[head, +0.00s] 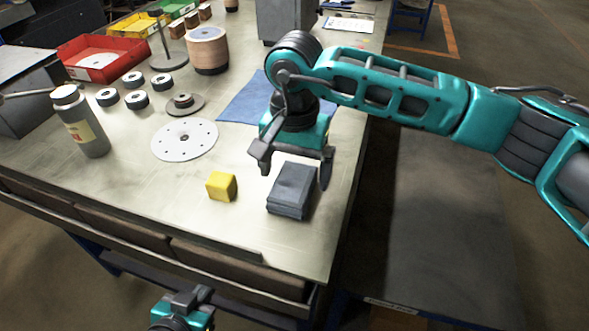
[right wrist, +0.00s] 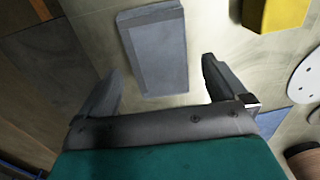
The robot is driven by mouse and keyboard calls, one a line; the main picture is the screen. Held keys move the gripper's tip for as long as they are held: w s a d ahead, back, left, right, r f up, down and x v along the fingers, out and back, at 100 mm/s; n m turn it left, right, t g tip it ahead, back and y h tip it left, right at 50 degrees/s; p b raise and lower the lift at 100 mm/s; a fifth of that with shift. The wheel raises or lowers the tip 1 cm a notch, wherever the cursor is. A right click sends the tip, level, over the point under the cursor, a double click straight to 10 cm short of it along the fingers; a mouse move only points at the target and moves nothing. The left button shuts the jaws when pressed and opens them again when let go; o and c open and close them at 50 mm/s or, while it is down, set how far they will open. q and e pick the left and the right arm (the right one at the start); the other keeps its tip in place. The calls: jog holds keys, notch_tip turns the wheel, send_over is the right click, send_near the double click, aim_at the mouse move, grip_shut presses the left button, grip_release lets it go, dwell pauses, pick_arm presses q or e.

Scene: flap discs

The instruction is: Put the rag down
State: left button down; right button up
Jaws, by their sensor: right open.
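The rag appears as a grey-blue folded block (head: 291,190) lying on the workbench near its right front edge. It also shows in the right wrist view (right wrist: 156,50), lying flat between and beyond the fingertips. My right gripper (head: 295,172) is open and empty, just behind and above the rag, its fingers apart on either side. The fingers do not appear to touch it. My left gripper (head: 185,305) is at the bottom of the head view, in front of the bench and away from the rag. Its jaw opening is unclear.
A yellow block (head: 221,186) lies left of the rag. A holed white disc (head: 184,140), a grey bottle (head: 81,122) and several small wheels stand farther left. A flat blue cloth (head: 240,104) lies behind my right gripper. A red bin (head: 98,60) is at the back left.

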aim_at(294, 178)
pick_arm(q)
jog(key=shift+s+a+f, duration=0.1)
jog(key=shift+f, duration=0.15)
pick_arm(e)
notch_tip(294, 178, up, 11)
pick_arm(q)
jog(key=shift+r, duration=0.1)
jog(key=shift+s, duration=0.1)
